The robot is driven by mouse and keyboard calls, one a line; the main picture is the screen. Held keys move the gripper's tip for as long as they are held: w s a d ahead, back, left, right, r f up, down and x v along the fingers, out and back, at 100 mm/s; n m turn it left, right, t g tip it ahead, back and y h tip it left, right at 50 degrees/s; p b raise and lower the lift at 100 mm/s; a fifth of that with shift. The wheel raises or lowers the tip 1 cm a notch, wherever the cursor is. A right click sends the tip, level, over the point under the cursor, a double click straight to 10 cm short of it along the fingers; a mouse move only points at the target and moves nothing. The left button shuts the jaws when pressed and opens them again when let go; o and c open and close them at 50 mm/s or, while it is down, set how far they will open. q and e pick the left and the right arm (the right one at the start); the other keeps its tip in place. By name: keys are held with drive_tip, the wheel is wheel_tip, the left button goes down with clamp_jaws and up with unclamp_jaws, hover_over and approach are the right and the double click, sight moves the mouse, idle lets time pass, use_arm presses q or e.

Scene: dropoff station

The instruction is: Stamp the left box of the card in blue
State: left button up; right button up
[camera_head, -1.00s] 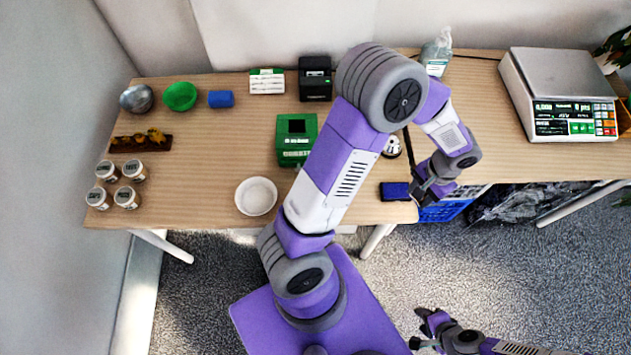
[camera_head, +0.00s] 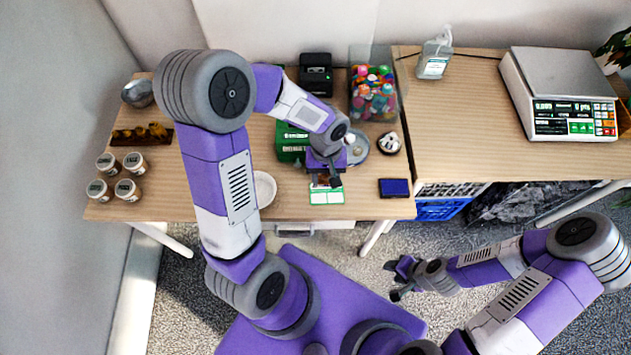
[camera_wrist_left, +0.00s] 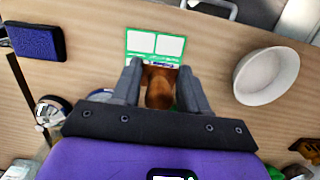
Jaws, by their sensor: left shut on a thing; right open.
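The white and green card (camera_head: 326,197) lies near the front edge of the table, with two pale boxes that look blank in the left wrist view (camera_wrist_left: 141,42). My left gripper (camera_head: 326,180) is shut on a brown wooden stamp (camera_wrist_left: 159,88), just behind the card in the head view. The stamp's lower end is hidden, so I cannot tell whether it touches anything. The blue ink pad (camera_head: 394,188) lies to the right of the card; it also shows in the left wrist view (camera_wrist_left: 36,41). My right gripper (camera_head: 398,279) is open and empty, in front of the table.
A white bowl (camera_head: 264,188) stands left of the card, partly behind my arm. A green device (camera_head: 291,140) and a clear box of colourful items (camera_head: 373,100) stand behind it. A bell (camera_head: 389,143) is at the right. Lidded jars (camera_head: 108,162) stand at the far left.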

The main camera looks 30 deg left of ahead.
sight(320, 202)
use_arm(q)
drive_tip(key=shift+s+a+f+n+b, duration=0.1)
drive_tip(key=shift+s+f+n+b, duration=0.3)
drive_tip(key=shift+f+b, duration=0.5)
drive_tip(key=shift+s+a+f+n+b, duration=0.1)
drive_tip(key=shift+s+f+n+b, duration=0.3)
drive_tip(key=shift+f+b, duration=0.55)
drive_tip(key=shift+s+f+n+b, duration=0.35)
drive_tip(key=shift+f+b, duration=0.25)
drive_tip(key=shift+f, duration=0.55)
drive_tip(key=shift+f+b, duration=0.55)
drive_tip(key=shift+b, duration=0.1)
idle(0.4)
wheel_tip(320, 202, up, 7)
drive_tip(key=p, duration=0.5)
drive_tip(key=shift+p, duration=0.3)
idle(0.5)
